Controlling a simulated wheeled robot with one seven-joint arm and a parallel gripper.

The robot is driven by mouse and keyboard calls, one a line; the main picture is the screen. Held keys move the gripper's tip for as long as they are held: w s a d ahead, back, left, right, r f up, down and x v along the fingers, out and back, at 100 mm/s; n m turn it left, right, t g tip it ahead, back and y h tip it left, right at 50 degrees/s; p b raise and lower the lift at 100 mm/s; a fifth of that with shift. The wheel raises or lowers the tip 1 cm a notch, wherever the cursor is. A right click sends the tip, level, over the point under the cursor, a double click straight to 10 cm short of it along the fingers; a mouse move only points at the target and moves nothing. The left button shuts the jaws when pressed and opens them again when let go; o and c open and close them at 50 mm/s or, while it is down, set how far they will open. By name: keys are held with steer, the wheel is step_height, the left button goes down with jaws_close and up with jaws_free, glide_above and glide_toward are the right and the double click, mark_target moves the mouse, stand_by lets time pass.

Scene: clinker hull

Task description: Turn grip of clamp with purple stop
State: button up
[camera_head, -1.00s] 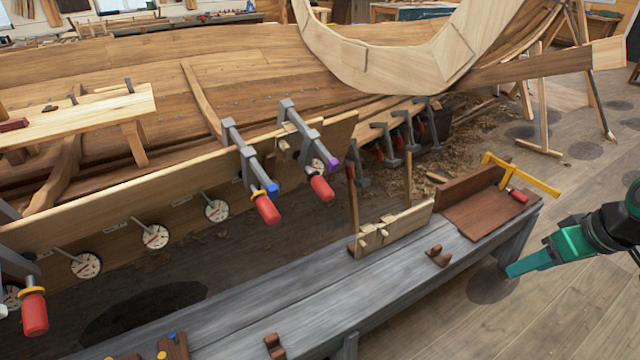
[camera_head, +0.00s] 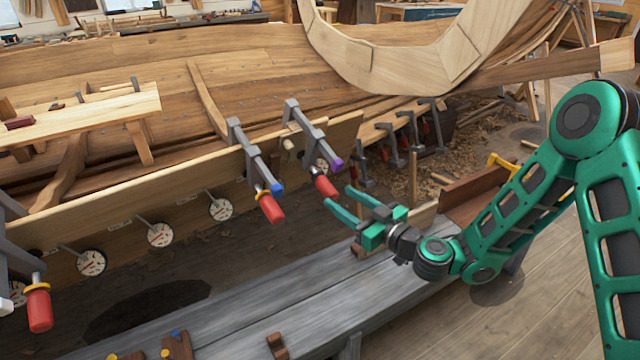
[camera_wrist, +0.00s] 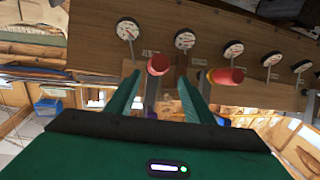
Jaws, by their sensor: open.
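The clamp with the purple stop (camera_head: 336,164) hangs on the upper plank edge of the hull, and its red grip (camera_head: 321,184) points down toward my gripper. My gripper (camera_head: 339,196) is open and empty, its two green fingertips close to the lower end of that grip. In the wrist view, a red grip (camera_wrist: 158,64) shows between the open fingers (camera_wrist: 160,76), nearer the left finger. I cannot tell whether the fingers overlap the grip in depth. A neighbouring clamp with a blue stop (camera_head: 277,187) and red grip (camera_head: 271,207) is to the left.
Round dials (camera_head: 160,235) line the plank below the clamps. A grey bench (camera_head: 260,305) runs beneath my arm, with wooden blocks on it. Another red-gripped clamp (camera_head: 38,308) is at far left. More clamps (camera_head: 405,130) stand behind to the right.

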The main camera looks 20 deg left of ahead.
mark_target(318, 182)
steer(key=shift+w+a+f+m+t, duration=0.45)
steer(key=shift+a+f+m+t, duration=0.1)
steer(key=shift+f+m+t, duration=0.15)
steer(key=x, duration=1)
steer(key=shift+w+a+f, duration=0.15)
steer(key=shift+w, duration=0.05)
steer(key=c, duration=1)
